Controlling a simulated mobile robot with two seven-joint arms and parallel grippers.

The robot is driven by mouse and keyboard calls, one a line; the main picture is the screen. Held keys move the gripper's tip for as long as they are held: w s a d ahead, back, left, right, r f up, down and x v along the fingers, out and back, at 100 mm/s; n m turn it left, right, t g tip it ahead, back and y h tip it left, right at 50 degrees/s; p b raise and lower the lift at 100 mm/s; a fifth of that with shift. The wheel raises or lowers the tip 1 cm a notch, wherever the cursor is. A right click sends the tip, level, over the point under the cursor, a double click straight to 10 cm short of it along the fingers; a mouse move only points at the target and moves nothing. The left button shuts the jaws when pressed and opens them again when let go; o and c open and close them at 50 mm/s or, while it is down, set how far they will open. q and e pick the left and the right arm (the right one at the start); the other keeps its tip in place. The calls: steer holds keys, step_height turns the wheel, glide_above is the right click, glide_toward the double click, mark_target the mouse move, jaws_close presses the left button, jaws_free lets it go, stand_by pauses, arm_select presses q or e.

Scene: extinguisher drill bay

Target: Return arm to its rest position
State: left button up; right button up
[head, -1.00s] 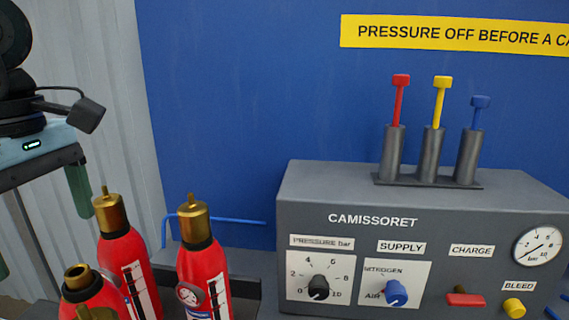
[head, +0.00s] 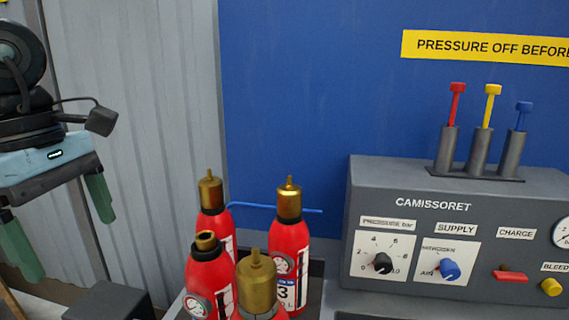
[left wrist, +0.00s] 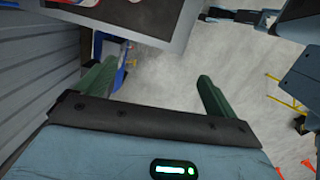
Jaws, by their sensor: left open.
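My left gripper (head: 72,250) hangs at the left of the head view, its two green fingers spread apart and pointing down. It is open, with nothing between the fingers. It is left of the red extinguishers and apart from them. In the left wrist view the same gripper (left wrist: 158,72) shows its fingers wide apart over grey floor. My right gripper cannot be made out in these views.
Several red extinguishers with brass tops, one of them in front (head: 208,280), stand left of the grey CAMISSORET console (head: 400,185). A dark box (head: 108,300) is low at the left. A corrugated wall (head: 135,130) stands behind. Yellow-and-orange items (left wrist: 290,108) are on the floor.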

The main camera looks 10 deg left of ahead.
arm_select(q)
steer(key=w+a+f+n+t+h+p, duration=0.3)
steer(key=a+f+n+t+h, duration=0.15)
steer(key=f+n+h, duration=0.65)
steer(key=s+a+f+n+t+y+p, duration=0.15)
steer(key=f+n+t, duration=0.25)
steer(key=f+n, duration=0.45)
steer(key=s+a+f+n+t+y+p, duration=0.1)
steer(key=s+a+f+n+t+y, duration=0.15)
steer(key=f+n+t, duration=0.45)
steer(key=s+f+n+g+y+p, duration=0.15)
steer(key=s+f+n+y, duration=0.35)
steer(key=f+n, duration=0.5)
steer(key=s+d+f+n+g+p, duration=0.1)
steer(key=s+d+f+n+g, duration=0.1)
steer(key=s+d+f+n, duration=0.3)
steer(key=s+d+f+n+g+y+p, duration=0.1)
steer(key=s+d+f+n+g, duration=0.2)
steer(key=s+d+n, duration=0.7)
steer(key=s+d+f, duration=0.2)
steer(key=d, duration=0.1)
steer(key=shift+f+y, duration=0.3)
arm_select(e)
steer(key=w+r+t, duration=0.1)
steer(key=w+r, duration=0.2)
steer(key=r, duration=0.2)
steer(key=w+d+r+t, duration=0.1)
steer(key=w+r, duration=0.2)
steer(key=r, duration=0.3)
steer(key=shift+w, duration=0.25)
